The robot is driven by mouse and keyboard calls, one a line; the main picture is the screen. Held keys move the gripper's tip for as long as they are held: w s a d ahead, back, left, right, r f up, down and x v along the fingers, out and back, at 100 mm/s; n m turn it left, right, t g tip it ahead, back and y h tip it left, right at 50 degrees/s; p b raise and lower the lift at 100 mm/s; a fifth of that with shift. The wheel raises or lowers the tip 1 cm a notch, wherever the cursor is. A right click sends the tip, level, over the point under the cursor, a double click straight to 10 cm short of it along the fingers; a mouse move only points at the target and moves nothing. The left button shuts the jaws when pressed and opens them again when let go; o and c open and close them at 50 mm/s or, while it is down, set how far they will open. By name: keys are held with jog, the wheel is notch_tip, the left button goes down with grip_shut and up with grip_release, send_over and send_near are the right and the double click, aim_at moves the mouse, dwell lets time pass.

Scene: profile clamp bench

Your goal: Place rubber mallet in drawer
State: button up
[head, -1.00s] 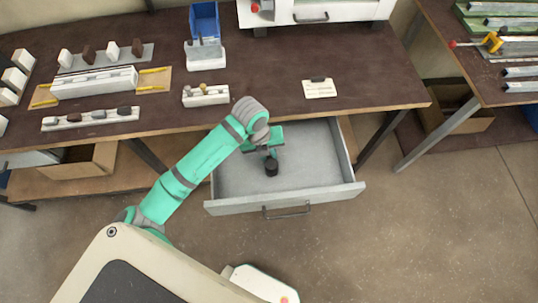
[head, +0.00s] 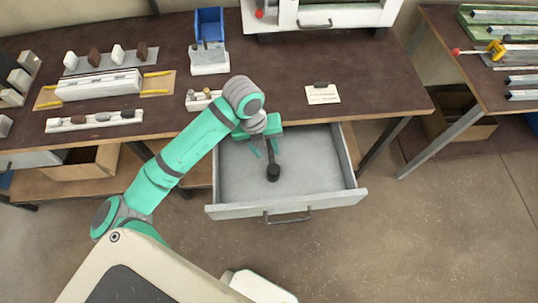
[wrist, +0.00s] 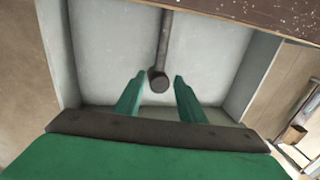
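The rubber mallet (head: 273,172) has a dark round head and a dark handle, and it appears to lie on the floor of the open grey drawer (head: 238,211). In the wrist view, the mallet head (wrist: 158,82) is near the fingertips and the handle runs away toward the bench edge. My gripper (head: 268,153) is above the rear part of the drawer. Its two green fingers (wrist: 160,75) are spread apart with a gap on each side of the mallet, and they hold nothing.
The brown bench top (head: 370,85) overhangs the back of the drawer. A white card with a dark block (head: 322,97) lies on it. A blue bin (head: 209,24) and rows of small blocks stand to the left. The drawer's right side is clear.

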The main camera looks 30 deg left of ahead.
jog(key=shift+s+a+r, duration=0.1)
jog(key=shift+a+r, duration=0.05)
jog(key=shift+r, duration=0.65)
jog(key=shift+s+a+r, duration=0.1)
jog(key=shift+r, duration=0.65)
